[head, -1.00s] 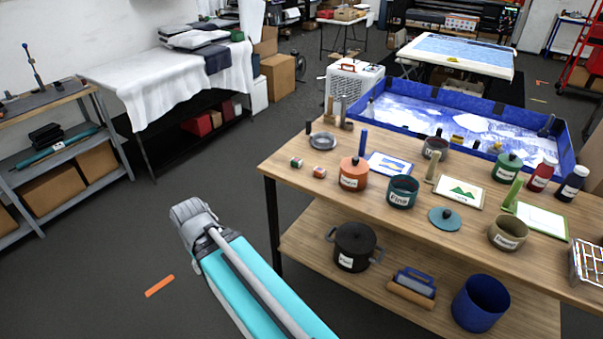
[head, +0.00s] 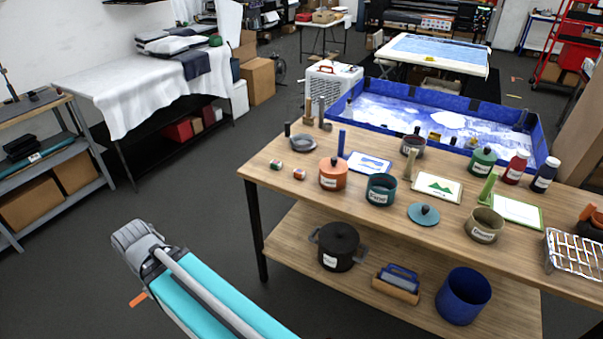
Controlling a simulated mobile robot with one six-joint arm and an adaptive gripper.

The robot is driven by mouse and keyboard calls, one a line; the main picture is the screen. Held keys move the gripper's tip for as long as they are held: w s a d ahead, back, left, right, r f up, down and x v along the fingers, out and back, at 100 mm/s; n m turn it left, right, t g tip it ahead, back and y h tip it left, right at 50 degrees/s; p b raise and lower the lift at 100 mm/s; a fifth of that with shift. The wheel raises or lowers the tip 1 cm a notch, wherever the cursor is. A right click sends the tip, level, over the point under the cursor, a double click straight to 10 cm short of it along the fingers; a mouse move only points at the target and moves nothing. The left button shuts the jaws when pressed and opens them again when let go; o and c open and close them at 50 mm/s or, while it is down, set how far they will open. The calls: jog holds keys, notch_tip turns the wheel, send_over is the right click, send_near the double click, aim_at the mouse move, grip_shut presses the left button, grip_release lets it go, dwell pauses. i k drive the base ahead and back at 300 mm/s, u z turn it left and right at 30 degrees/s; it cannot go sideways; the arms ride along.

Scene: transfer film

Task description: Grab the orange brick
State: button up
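Two small blocks lie near the left end of the wooden table in the head view. The one nearer the front edge, an orange-red block with a pale face (head: 299,174), looks like the orange brick. The other is a small block with green on it (head: 275,165), just behind and to its left; the two are apart. My cyan and grey arm reaches in at the lower left, over the floor and well clear of the table. My gripper does not show, so its opening is hidden.
An orange pot (head: 333,174) and a teal pot (head: 381,190) stand right of the blocks. A grey dish (head: 302,143) sits behind them. The lower shelf holds a black pot (head: 338,247) and a blue bin (head: 463,296). Floor left of the table is open.

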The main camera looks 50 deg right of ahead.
aim_at(299, 173)
jog(key=z, duration=0.1)
jog(key=k, duration=1.4)
jog(key=z, duration=1.5)
jog(key=i, duration=0.95)
jog(key=u, duration=0.1)
